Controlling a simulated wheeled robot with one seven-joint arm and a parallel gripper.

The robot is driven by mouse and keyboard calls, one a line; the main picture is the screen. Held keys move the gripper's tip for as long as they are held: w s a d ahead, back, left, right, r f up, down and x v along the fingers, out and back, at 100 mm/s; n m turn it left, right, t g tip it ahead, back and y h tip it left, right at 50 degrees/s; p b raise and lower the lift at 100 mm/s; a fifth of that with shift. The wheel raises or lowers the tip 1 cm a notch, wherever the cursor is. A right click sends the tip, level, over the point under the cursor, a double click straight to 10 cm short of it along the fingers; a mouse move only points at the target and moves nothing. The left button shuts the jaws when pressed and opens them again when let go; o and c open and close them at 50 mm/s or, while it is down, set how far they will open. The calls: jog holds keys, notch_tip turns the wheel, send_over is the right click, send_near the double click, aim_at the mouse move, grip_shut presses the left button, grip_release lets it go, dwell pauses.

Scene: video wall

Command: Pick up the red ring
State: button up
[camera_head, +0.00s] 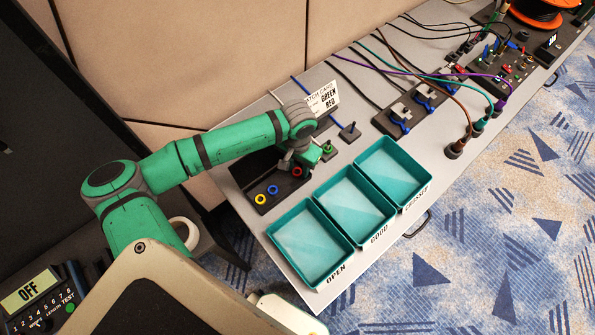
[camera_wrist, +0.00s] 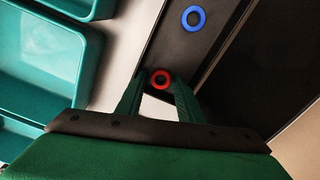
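The red ring (camera_head: 297,171) lies on the dark tray (camera_head: 284,191) on the grey bench. It also shows in the wrist view (camera_wrist: 160,79), close to flat on the dark surface. My gripper (camera_head: 301,163) points down over the tray at the red ring. In the wrist view its two dark green fingers (camera_wrist: 158,82) are apart. The red ring appears between their tips, with a narrow gap on each side. I cannot tell exactly how far the tips are above the tray.
A blue ring (camera_wrist: 193,18) and a yellow ring (camera_head: 261,189) lie on the same tray, with a green ring (camera_head: 327,148) at its far side. Teal bins (camera_head: 311,243) stand to the right. A padded wall is behind; cables and dark boxes fill the far bench.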

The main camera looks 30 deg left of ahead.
jog(key=c, duration=0.7)
jog(key=shift+o, duration=0.2)
